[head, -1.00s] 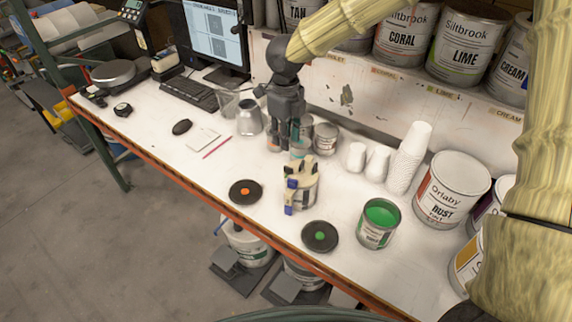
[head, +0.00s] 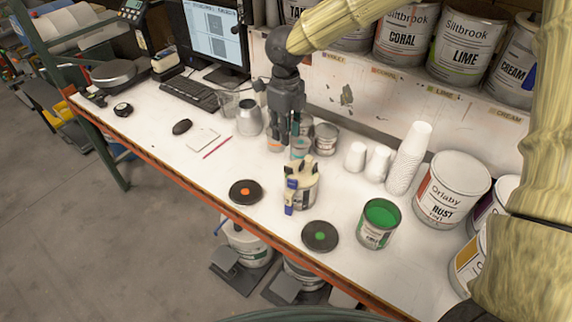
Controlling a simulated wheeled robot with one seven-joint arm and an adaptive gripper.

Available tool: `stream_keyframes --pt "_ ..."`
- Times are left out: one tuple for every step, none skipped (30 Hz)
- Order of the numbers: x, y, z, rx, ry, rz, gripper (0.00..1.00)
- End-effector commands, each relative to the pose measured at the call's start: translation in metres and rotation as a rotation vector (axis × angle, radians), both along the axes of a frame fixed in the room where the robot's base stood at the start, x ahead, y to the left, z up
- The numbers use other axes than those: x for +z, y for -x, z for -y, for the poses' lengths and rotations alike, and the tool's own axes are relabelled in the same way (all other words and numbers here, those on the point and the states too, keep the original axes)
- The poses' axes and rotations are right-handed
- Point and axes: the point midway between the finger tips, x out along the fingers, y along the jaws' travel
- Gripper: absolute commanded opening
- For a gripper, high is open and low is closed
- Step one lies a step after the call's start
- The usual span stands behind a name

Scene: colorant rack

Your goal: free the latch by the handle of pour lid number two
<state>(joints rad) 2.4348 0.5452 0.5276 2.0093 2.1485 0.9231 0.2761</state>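A small can (head: 304,197) stands near the front edge of the table with a cream pour lid (head: 300,172) on it. The lid carries blue parts (head: 291,184), one on top and one low on the can's left side. I cannot make out a number on it or tell the latch's state. My dark gripper (head: 284,136) points down behind and slightly left of this can, apart from the lid. It hangs over or in front of small open cans (head: 300,147), partly hiding them. The gap between its fingers is too small to judge.
A black disc with an orange centre (head: 245,192) and one with a green centre (head: 320,236) flank the lidded can. An open green paint can (head: 379,222) stands to the right. Paper cups (head: 408,160) and a metal cup (head: 249,118) stand farther back.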

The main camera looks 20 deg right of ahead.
Motion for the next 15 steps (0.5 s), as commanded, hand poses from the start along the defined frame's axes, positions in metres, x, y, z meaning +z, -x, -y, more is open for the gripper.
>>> stream_keyframes --pt "0.007 -0.001 0.000 -0.001 -0.002 0.002 0.29" --pt "0.012 -0.001 0.000 -0.001 -0.002 0.003 0.29" --pt "0.019 -0.001 0.000 -0.001 -0.001 0.004 0.29" --pt "0.024 -0.001 0.001 -0.001 -0.002 0.005 0.29" --pt "0.029 -0.001 0.001 -0.001 -0.002 0.005 0.29" --pt "0.037 -0.001 0.000 -0.001 -0.003 0.004 0.29" --pt "0.043 -0.001 0.000 -0.002 -0.003 0.004 0.29" --pt "0.048 -0.001 0.000 -0.002 -0.003 0.004 0.29" --pt "0.056 -0.001 0.001 -0.001 -0.002 0.003 0.29" --pt "0.061 -0.001 0.001 -0.001 -0.002 0.005 0.29" --pt "0.066 -0.001 0.001 -0.001 -0.002 0.005 0.29" --pt "0.073 -0.001 0.001 -0.001 -0.002 0.005 0.29" --pt "0.078 -0.001 0.001 -0.001 -0.003 0.004 0.29" --pt "0.083 -0.001 0.001 -0.001 -0.003 0.004 0.29" --pt "0.088 -0.001 0.001 -0.001 -0.002 0.003 0.29"
